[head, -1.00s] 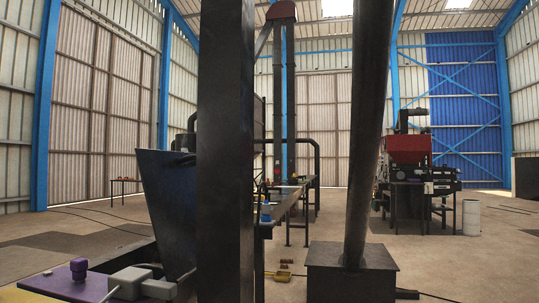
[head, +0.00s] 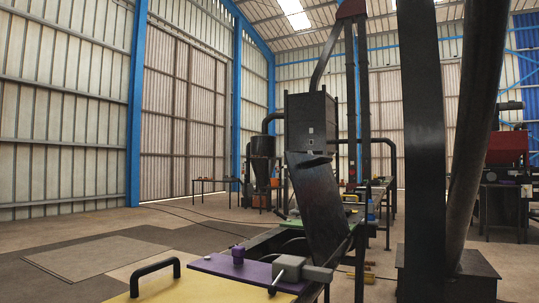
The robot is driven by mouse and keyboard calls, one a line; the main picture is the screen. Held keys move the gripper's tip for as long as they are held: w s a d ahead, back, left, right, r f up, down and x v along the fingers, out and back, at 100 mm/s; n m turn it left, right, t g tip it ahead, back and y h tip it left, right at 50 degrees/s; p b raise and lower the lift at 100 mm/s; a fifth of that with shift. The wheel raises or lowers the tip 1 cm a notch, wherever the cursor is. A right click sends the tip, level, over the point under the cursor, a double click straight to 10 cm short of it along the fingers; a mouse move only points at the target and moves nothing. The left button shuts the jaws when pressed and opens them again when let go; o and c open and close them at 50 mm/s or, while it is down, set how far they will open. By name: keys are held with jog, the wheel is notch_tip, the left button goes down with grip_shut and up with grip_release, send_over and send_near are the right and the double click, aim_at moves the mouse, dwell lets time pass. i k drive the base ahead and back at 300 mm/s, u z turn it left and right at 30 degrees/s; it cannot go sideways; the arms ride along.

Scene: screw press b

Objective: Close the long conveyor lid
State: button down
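A long dark panel (head: 322,203), which looks like the conveyor lid, stands steeply tilted right of centre in the head view. A small dark bar, perhaps its handle, shows near its top edge. Its lower end meets the dark conveyor frame (head: 265,246), which runs away from me. I cannot tell exactly how it is hinged. My gripper is not in the head view.
Near me are a yellow panel with a black handle (head: 155,277), a purple panel with a knob (head: 238,254) and a grey block (head: 303,271). A dark upright (head: 424,150) and slanted pipe (head: 474,130) stand on the right. Floor at left is clear.

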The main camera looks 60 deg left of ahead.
aim_at(322, 213)
jog(key=k, duration=0.35)
jog(key=u, duration=1.5)
jog(key=i, duration=0.45)
jog(key=u, duration=0.1)
